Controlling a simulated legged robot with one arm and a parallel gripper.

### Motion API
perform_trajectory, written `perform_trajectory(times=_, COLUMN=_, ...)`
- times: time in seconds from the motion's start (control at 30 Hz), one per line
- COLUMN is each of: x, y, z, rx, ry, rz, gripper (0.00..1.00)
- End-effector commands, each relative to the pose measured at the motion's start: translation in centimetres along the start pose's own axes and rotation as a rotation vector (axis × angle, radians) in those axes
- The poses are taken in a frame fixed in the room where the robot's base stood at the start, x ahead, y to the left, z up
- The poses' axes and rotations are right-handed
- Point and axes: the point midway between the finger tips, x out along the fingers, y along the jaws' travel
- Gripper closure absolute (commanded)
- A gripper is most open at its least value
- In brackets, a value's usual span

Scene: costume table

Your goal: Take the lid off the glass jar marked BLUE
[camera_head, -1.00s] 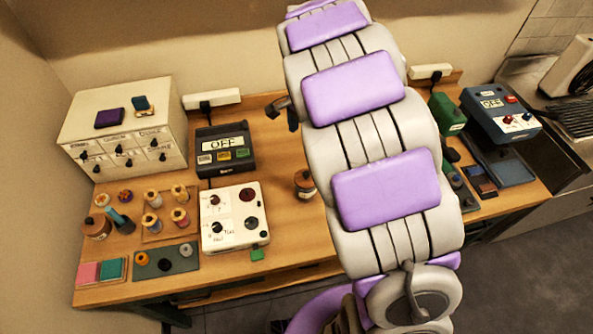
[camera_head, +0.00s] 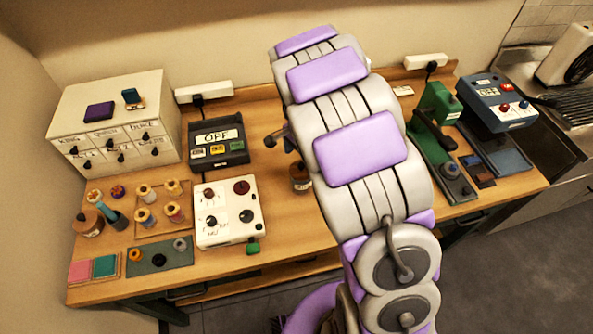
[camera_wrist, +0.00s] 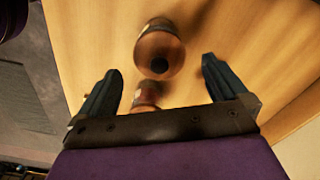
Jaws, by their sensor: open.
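A brown jar (camera_head: 300,182) stands on the wooden table, partly hidden behind my arm in the head view. In the wrist view a round brown jar (camera_wrist: 160,48) with a dark knob lies between and beyond my fingertips. A second reddish-brown thing (camera_wrist: 148,91) shows closer to my palm, partly covered. I can read no BLUE mark on either. Another brown jar (camera_head: 88,222) stands at the table's left. My gripper (camera_wrist: 160,70) is open, with nothing touching its fingers. In the head view its dark end (camera_head: 279,137) shows left of my arm, above and behind the jar.
A white control box (camera_head: 226,230) and a dark box reading OFF (camera_head: 219,158) stand left of the jar. A white drawer cabinet (camera_head: 115,155) is at the back left, with spools (camera_head: 145,216) before it.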

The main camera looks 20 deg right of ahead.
Motion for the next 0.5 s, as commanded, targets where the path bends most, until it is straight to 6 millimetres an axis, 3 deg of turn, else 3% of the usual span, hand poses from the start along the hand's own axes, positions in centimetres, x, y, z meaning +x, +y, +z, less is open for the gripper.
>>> perform_trajectory(times=0.2, x=3.5, y=-0.3, z=0.7, rx=0.003, ry=-0.002, rz=0.006, gripper=0.0)
perform_trajectory(times=0.5, x=3.9, y=-0.7, z=1.4, rx=0.001, ry=0.009, rz=0.007, gripper=0.01)
